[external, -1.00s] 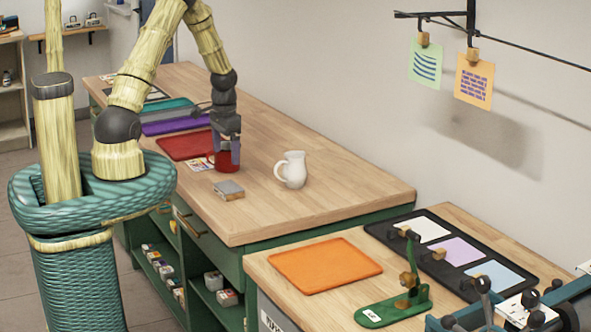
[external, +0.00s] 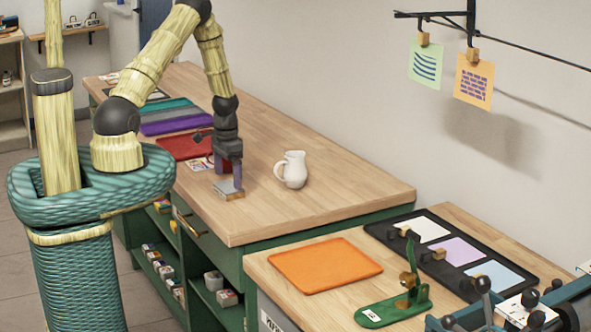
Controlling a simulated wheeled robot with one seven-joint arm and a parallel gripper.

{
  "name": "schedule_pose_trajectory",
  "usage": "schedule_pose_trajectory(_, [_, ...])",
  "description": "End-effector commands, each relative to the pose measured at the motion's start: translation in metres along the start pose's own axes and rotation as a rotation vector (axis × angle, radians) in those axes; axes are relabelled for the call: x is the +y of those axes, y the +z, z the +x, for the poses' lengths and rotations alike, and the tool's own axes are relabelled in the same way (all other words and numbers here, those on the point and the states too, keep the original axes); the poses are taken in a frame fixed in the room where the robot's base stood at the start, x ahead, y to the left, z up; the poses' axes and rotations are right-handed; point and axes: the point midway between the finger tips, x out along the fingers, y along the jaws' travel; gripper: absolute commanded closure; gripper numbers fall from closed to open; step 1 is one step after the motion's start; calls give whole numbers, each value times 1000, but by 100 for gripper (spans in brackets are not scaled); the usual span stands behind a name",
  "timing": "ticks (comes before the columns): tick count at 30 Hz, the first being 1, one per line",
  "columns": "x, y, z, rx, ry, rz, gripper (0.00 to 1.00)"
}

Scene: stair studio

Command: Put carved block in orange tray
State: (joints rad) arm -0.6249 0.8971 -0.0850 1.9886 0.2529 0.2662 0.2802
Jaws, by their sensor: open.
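The carved block (external: 229,195), a small flat grey block with a light brown side, lies on the wooden counter. My gripper (external: 229,180) is open and points down directly over the block, its fingers at or just above it; I cannot tell whether they touch it. The fingers hide part of the block. The orange tray (external: 325,266) lies flat and empty on the lower wooden table at the front right, well away from my gripper.
A white pitcher (external: 292,170) stands right of my gripper. A green stand (external: 393,306) and a black board with coloured sheets (external: 447,240) lie near the orange tray.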

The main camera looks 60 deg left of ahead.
Motion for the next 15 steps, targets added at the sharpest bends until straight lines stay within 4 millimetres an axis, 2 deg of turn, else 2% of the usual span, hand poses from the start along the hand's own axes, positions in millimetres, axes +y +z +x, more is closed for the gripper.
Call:
schedule_pose_trajectory(7, [0, -1, 27, -1, 0, 0, 0])
schedule_pose_trajectory(15, [0, -1, 33, 0, -1, 0, 0])
